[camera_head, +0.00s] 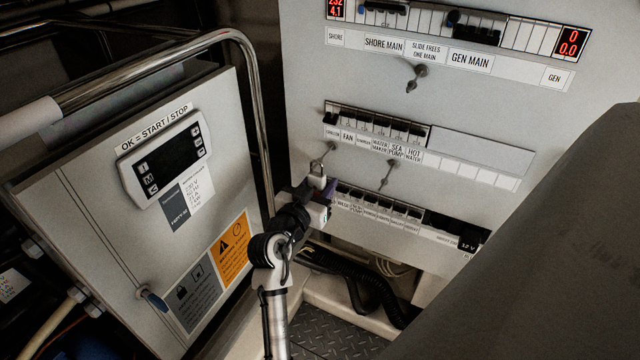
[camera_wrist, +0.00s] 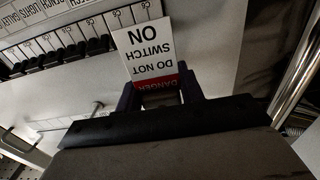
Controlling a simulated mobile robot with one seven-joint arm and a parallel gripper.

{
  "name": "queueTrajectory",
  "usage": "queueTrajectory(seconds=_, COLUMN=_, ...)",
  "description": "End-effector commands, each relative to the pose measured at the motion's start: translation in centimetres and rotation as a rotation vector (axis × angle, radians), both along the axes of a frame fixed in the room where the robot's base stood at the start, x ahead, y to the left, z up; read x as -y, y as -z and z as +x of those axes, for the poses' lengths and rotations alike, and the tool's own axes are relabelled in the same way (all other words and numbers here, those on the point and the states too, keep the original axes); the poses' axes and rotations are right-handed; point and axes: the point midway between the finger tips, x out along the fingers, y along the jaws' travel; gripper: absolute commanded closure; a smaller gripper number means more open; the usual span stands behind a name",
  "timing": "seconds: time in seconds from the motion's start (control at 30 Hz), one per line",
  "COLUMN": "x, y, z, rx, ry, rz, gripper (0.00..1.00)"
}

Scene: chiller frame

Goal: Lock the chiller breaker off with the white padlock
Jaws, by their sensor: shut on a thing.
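The white padlock (camera_head: 317,182) is small in the head view, with its shackle upward, below the left end of the middle breaker row. My gripper (camera_head: 312,200) is shut on it from below. In the wrist view my gripper (camera_wrist: 160,97) has a finger on each side of a pale piece, with a white and red danger tag (camera_wrist: 149,53) beyond, reading upside down. The chiller breaker (camera_head: 333,112) appears to be the leftmost in the middle row, above the padlock; its label is hardly legible. The padlock looks apart from that breaker. I cannot tell whether the shackle is open.
The grey panel (camera_head: 480,110) has further breaker rows above and below. Small hanging fittings show at the upper slide (camera_head: 415,75) and beside the padlock (camera_head: 386,173). A chiller control box (camera_head: 110,220) and metal rail (camera_head: 262,120) stand close on the left.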

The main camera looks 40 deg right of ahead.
Motion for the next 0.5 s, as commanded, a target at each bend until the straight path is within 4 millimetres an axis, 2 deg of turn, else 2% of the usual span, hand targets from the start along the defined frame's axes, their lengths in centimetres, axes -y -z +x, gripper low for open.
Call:
queueTrajectory(seconds=0.03, x=-0.01, y=-0.06, z=0.00, rx=0.000, ry=0.000, rz=-0.001, gripper=0.58)
queueTrajectory(seconds=0.2, x=-0.01, y=-0.04, z=0.00, rx=0.000, ry=0.000, rz=-0.001, gripper=0.37)
queueTrajectory(seconds=0.5, x=-0.17, y=0.09, z=-0.05, rx=0.000, ry=-0.001, rz=0.001, gripper=0.37)
